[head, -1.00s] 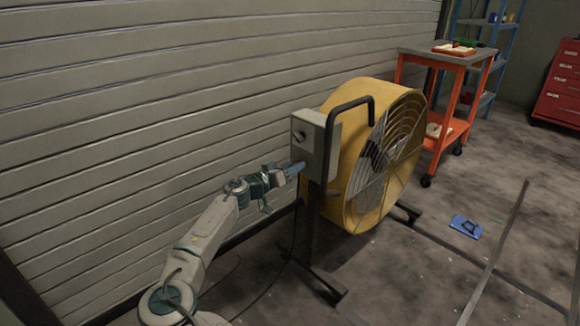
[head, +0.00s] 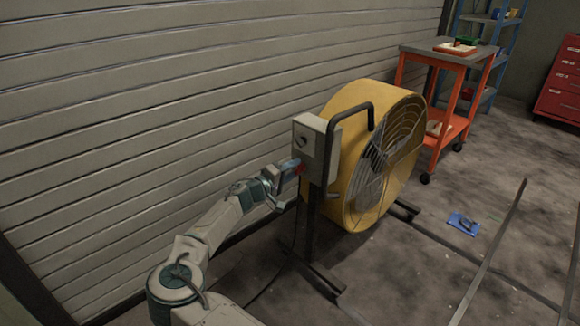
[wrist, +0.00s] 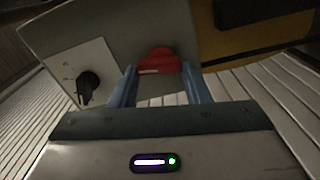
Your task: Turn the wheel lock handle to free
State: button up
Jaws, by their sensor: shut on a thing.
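A red handle (wrist: 158,62) sits on the face of a grey control box (head: 316,150) beside a big yellow drum fan (head: 357,187). My gripper (wrist: 160,85) is shut on the red handle, with one blue finger on each side of it. In the head view my gripper (head: 292,167) reaches the box's lower left side, and only a bit of red shows at the fingertips. A black rotary knob (wrist: 88,85) on a pale plate is on the same face, left of the handle in the wrist view. No label for a free position can be read.
A bent black tube (head: 350,107) and a dark stand (head: 313,225) frame the box. A slatted shutter wall (head: 150,100) runs close behind my arm. An orange cart (head: 450,90) stands beyond the fan. A blue object (head: 464,224) lies on the floor at right.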

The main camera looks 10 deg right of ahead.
jog(key=shift+n+p, duration=0.65)
jog(key=shift+n, duration=0.45)
jog(key=shift+d, duration=0.1)
jog(key=o, duration=1)
jog(key=p+v, duration=0.2)
jog(key=v, duration=1.1)
jog(key=shift+s+a, duration=0.2)
jog(key=shift+a, duration=0.1)
